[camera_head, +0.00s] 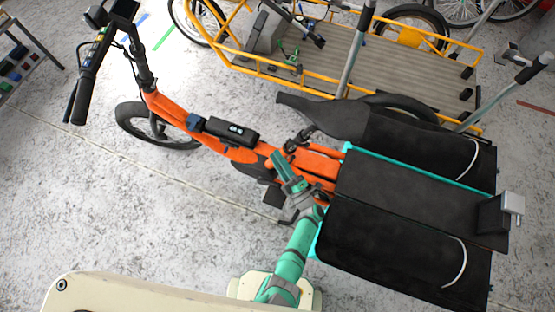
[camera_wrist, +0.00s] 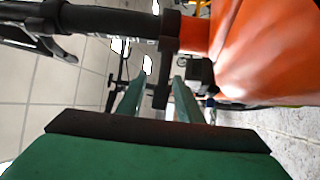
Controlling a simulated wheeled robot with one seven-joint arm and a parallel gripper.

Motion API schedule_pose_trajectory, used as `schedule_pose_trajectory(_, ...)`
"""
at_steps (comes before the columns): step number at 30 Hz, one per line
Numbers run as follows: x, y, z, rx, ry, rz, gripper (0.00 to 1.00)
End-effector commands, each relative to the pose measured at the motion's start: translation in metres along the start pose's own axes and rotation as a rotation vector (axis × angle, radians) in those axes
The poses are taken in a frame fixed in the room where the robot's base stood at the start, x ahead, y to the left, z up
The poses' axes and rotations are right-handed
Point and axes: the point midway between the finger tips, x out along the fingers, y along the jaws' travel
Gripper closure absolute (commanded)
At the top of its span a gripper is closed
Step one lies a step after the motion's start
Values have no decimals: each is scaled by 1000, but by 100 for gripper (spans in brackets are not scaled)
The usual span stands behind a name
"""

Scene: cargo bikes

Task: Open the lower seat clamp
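The orange bike (camera_head: 225,150) has a long black saddle (camera_head: 340,117) on a dark post. In the wrist view the black post (camera_wrist: 110,22) runs sideways into a black clamp collar (camera_wrist: 170,32) beside the orange frame (camera_wrist: 255,50). A dark lever-like piece (camera_wrist: 160,92) hangs from the collar. My gripper (camera_wrist: 158,80) has its two green fingers apart, one on each side of this piece. I cannot tell whether either finger touches it. In the head view my gripper (camera_head: 280,163) is beside the frame below the saddle; the clamp detail is too small to make out.
Black cargo bags (camera_head: 400,245) on the bike's rear rack lie to the right of my arm. A yellow-framed cargo bike (camera_head: 350,55) stands behind. A shelf (camera_head: 18,65) is at upper left. The floor at left is mostly clear.

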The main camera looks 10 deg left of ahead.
Motion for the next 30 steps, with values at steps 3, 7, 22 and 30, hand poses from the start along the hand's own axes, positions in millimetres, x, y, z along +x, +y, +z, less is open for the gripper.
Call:
schedule_pose_trajectory(3, 1, 3, -1, 0, 0, 0, 67)
schedule_pose_trajectory(7, 4, 13, -3, -2, 1, 1, 67)
schedule_pose_trajectory(22, -8, 77, -39, -2, 5, 5, 67)
schedule_pose_trajectory(30, -35, 107, -71, 0, 1, 1, 67)
